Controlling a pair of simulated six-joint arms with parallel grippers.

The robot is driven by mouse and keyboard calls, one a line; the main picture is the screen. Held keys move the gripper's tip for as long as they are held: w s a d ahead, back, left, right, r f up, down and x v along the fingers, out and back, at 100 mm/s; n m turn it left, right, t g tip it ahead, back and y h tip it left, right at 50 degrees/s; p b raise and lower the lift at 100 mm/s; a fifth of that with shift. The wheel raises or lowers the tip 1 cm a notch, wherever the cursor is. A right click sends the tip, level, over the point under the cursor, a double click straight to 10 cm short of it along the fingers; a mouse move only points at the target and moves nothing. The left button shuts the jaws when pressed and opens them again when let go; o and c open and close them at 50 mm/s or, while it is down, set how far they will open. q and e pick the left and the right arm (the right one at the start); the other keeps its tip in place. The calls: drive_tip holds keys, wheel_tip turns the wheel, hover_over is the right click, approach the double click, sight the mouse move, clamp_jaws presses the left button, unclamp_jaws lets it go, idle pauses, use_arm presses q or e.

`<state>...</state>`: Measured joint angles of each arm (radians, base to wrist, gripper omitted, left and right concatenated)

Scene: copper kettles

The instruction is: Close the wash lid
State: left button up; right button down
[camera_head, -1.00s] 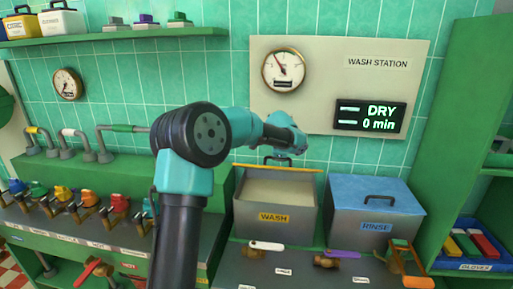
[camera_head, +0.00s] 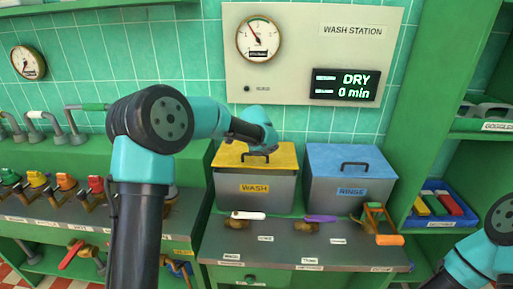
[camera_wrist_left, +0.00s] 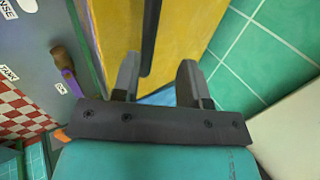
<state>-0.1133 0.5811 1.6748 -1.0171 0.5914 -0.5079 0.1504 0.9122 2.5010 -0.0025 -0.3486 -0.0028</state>
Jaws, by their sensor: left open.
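The yellow wash lid (camera_head: 235,157) lies flat over the grey wash box (camera_head: 285,192), which carries a yellow WASH label. My left gripper (camera_head: 262,152) is at the lid's upper side, by its dark handle; its fingertips are hard to make out there. In the left wrist view my left gripper (camera_wrist_left: 158,85) has its fingers apart over the yellow lid (camera_wrist_left: 188,35). The dark handle (camera_wrist_left: 150,35) shows beyond the gap between the fingers; I cannot tell whether they touch it. Part of my right arm shows at the lower right, its gripper outside the frame.
The rinse box (camera_head: 345,193) with a shut blue lid (camera_head: 375,162) stands just right of the wash box. Several valves with coloured levers line the counter in front.

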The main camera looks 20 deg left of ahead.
use_arm(q)
drive_tip(key=v, duration=1.7)
drive_tip(key=shift+r, duration=0.2)
drive_tip(key=shift+s, duration=0.1)
drive_tip(key=shift+c, duration=0.3)
drive_tip(key=shift+w+a, duration=0.15)
drive_tip(key=shift+w, duration=0.15)
drive_tip(key=c, duration=0.3)
drive_tip(key=w+a+g, duration=0.1)
drive_tip(key=w, duration=0.1)
drive_tip(key=w+a+f+g, duration=0.1)
drive_tip(key=w, duration=0.1)
drive_tip(key=w+a+g, duration=0.1)
drive_tip(key=w+g, duration=0.1)
drive_tip(key=shift+f+n, duration=0.15)
drive_tip(key=shift+n, duration=0.15)
clamp_jaws()
drive_tip(key=shift+w+a+f+g+h, duration=0.15)
drive_tip(key=shift+w+f+g+h, duration=0.2)
drive_tip(key=shift+w+g+h, duration=0.25)
